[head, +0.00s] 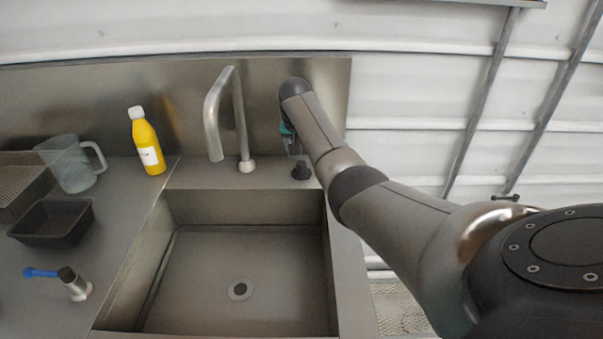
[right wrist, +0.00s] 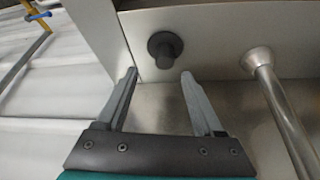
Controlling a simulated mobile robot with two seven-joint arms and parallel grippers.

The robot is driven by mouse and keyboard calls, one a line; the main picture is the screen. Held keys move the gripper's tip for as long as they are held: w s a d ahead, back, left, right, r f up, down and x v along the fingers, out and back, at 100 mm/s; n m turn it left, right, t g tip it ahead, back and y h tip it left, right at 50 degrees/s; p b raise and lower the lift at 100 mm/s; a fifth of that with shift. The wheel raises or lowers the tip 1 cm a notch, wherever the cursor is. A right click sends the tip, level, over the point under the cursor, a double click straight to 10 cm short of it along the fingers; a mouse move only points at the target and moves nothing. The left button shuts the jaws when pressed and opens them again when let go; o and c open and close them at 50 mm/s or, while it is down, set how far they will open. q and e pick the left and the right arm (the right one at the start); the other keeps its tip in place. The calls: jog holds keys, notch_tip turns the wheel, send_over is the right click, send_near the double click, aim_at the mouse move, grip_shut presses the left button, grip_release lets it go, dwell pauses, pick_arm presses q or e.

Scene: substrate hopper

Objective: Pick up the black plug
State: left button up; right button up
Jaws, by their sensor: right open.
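The black plug (head: 301,170) stands on the steel ledge at the back right corner of the sink. In the right wrist view the plug (right wrist: 164,48) is a dark round disc with a short knob, just beyond and between the fingertips. My right gripper (right wrist: 158,74) is open and empty, its two fingers apart and not touching the plug. In the head view the right gripper (head: 290,142) is partly hidden by my own arm, above and slightly left of the plug. My left gripper is not in view.
The sink (head: 215,270) with its drain (head: 240,290) lies in front of the plug. A tall faucet (head: 240,120) stands left of it. A yellow bottle (head: 147,145), clear jug (head: 72,165), black tray (head: 52,222) and blue-handled tool (head: 72,282) sit on the left counter.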

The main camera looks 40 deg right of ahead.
aim_at(302, 163)
jog(key=f, duration=0.1)
jog(key=w+f+b, duration=0.1)
jog(key=f, duration=0.1)
jog(key=shift+d+f+b, duration=0.1)
jog(key=shift+f+b, duration=0.05)
jog(key=shift+b, duration=0.15)
jog(key=shift+b+x, duration=0.55)
jog(key=shift+x, duration=0.4)
jog(key=shift+d, duration=0.1)
grip_shut()
